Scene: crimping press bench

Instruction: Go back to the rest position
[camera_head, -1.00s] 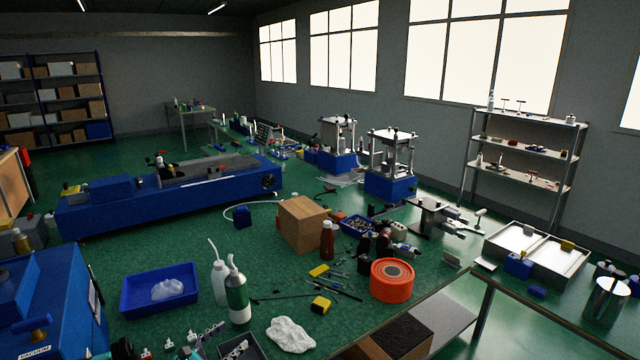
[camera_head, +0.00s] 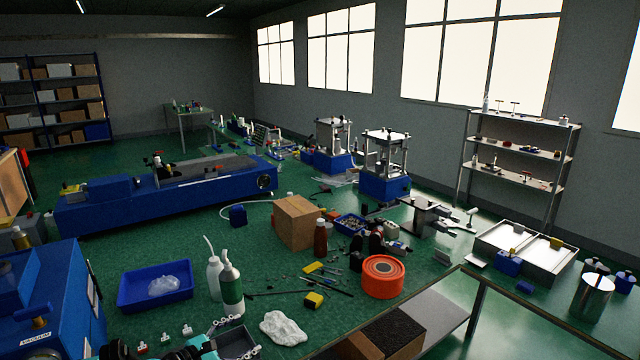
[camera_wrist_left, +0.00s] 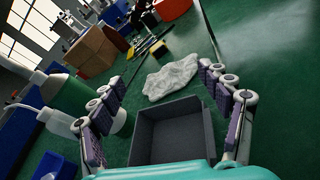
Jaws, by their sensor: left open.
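My left gripper (camera_head: 216,334) is low in the head view, at the bottom edge, with its teal body and grey jointed fingers showing. In the left wrist view its two fingers (camera_wrist_left: 162,85) stand wide apart with nothing between their pads. A small dark grey tray (camera_wrist_left: 142,151) lies below and beyond the fingers; it also shows beside the gripper in the head view (camera_head: 247,351). A crumpled white cloth (camera_head: 283,328) lies just past the tray. My right gripper is in neither view.
A green-labelled bottle (camera_head: 232,290) and a white wash bottle (camera_head: 214,278) stand close beyond the left gripper. A blue tray (camera_head: 128,292) is to their left. An orange roll (camera_head: 383,278), a cardboard box (camera_head: 297,222) and scattered tools lie further right.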

